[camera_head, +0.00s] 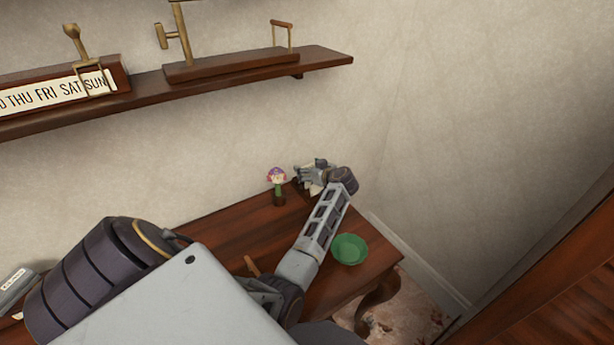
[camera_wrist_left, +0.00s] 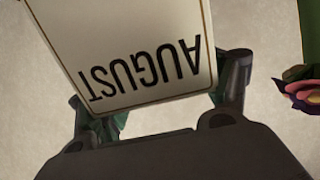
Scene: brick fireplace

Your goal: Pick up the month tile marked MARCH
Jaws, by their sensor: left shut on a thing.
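In the left wrist view a cream tile (camera_wrist_left: 125,45) with a dark border line reads AUGUST, upside down. It sits between the two fingers of my left gripper (camera_wrist_left: 165,95), which is shut on it. I see no tile reading MARCH in either view. In the head view my left gripper (camera_head: 314,177) is at the far edge of the wooden table (camera_head: 225,235), close to the wall. The tile is too small there to make out clearly.
A small potted flower (camera_head: 278,180) stands just left of my left gripper. A green bowl (camera_head: 349,249) sits near the table's right end. Above, a wall shelf (camera_head: 200,85) holds brass pieces and a weekday strip (camera_head: 50,95).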

